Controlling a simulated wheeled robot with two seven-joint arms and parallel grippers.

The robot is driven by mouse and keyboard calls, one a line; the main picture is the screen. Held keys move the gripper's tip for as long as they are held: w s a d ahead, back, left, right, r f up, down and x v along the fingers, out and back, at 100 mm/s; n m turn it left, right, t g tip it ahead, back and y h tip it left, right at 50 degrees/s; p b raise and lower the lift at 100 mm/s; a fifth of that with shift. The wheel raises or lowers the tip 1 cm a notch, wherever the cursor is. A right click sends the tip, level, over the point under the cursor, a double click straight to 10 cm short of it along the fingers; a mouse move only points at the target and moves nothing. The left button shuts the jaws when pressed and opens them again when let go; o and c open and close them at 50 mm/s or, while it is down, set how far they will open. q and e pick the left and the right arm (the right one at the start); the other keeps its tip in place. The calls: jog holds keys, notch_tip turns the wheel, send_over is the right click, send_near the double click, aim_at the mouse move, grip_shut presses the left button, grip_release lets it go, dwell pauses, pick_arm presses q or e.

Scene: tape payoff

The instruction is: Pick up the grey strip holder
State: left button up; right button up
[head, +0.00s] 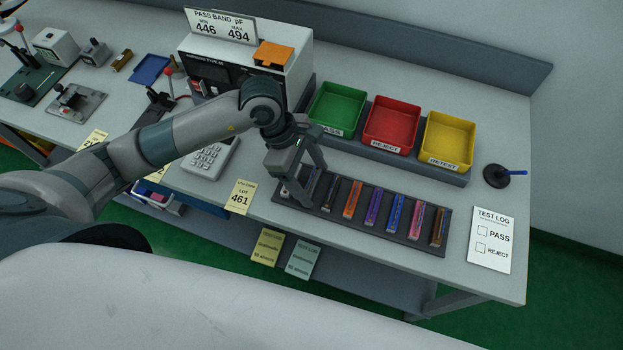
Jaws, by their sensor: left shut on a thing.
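A dark rack (400,237) on the bench holds a row of slim strip holders in several colours. My left gripper (302,184) is at the rack's left end, pointing down, with its fingers shut on a grey strip holder (310,188). The fingers hide most of this holder, and I cannot tell whether it is clear of its slot. To its right stand a dark holder (329,193), an orange one (352,199), a purple one (373,205), a blue one (395,212), a pink one (416,220) and a brown one (438,225). My right gripper is out of view.
Green (337,107), red (391,124) and yellow (446,141) bins stand behind the rack. A meter (300,75) with a sign is at the back left. A test log card (491,239) lies right of the rack, and a lot card (241,197) lies left of it.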

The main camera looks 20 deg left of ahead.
pick_arm(q)
jog(key=shift+r, duration=0.35)
notch_tip(320, 180, up, 2)
jog(key=shift+r+b, duration=0.1)
jog(key=shift+b, duration=0.75)
jog(key=s+r+p, duration=0.7)
jog(key=s+p, duration=0.2)
jog(key=s, duration=0.2)
jog(key=shift+s+d+r, duration=0.25)
jog(key=shift+s+d, duration=0.05)
jog(key=shift+d, duration=0.1)
